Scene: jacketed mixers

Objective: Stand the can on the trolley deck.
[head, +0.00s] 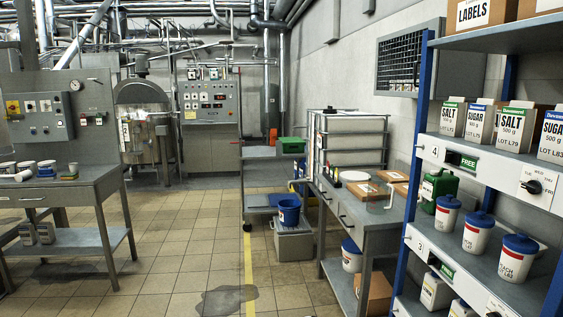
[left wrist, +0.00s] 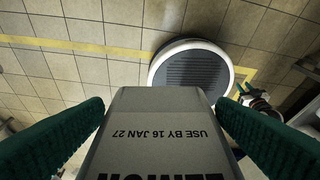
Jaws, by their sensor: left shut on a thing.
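My left gripper (left wrist: 160,112) is shut on a pale grey can (left wrist: 160,130), its green finger pads on either side. The can's printed face reads "USE BY 16 JAN 27" and, cut off by the frame edge, "LEMON". Only part of the can shows, with tiled floor behind it. Neither gripper shows in the head view. The grey trolley (head: 258,153) stands ahead near the middle of the head view. A green box (head: 292,145) sits at the right of its top deck; the left of that deck is bare. A lower deck (head: 257,202) shows beneath.
A blue bucket (head: 289,210) on a grey box (head: 293,243) stands against the trolley's right front. A grey bench (head: 340,203) and blue-framed shelving (head: 411,220) line the right. A workbench (head: 60,190) stands left. The tiled aisle (head: 180,240) is open, with a dark wet patch (head: 226,299).

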